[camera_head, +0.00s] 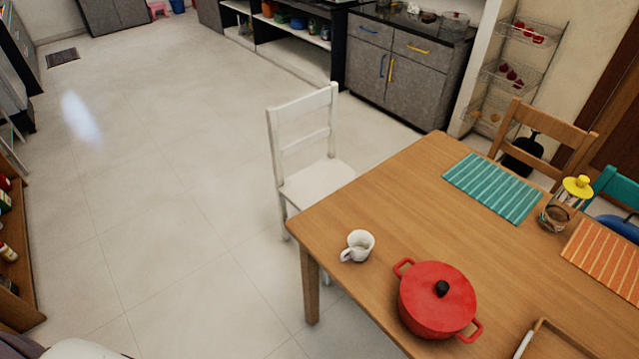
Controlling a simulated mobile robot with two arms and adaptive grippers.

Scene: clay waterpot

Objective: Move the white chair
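The white chair (315,182) stands upright on the tiled floor in the middle of the head view, at the left end of the wooden table. Its slatted backrest (303,125) rises on the far side, and its seat is partly hidden behind the table corner. Nothing rests on the seat that I can see. Neither of my grippers shows in the head view, and nothing is touching the chair except possibly the table edge, which I cannot tell.
Grey cabinets (405,75) stand behind. The floor (170,200) left of the chair is clear.

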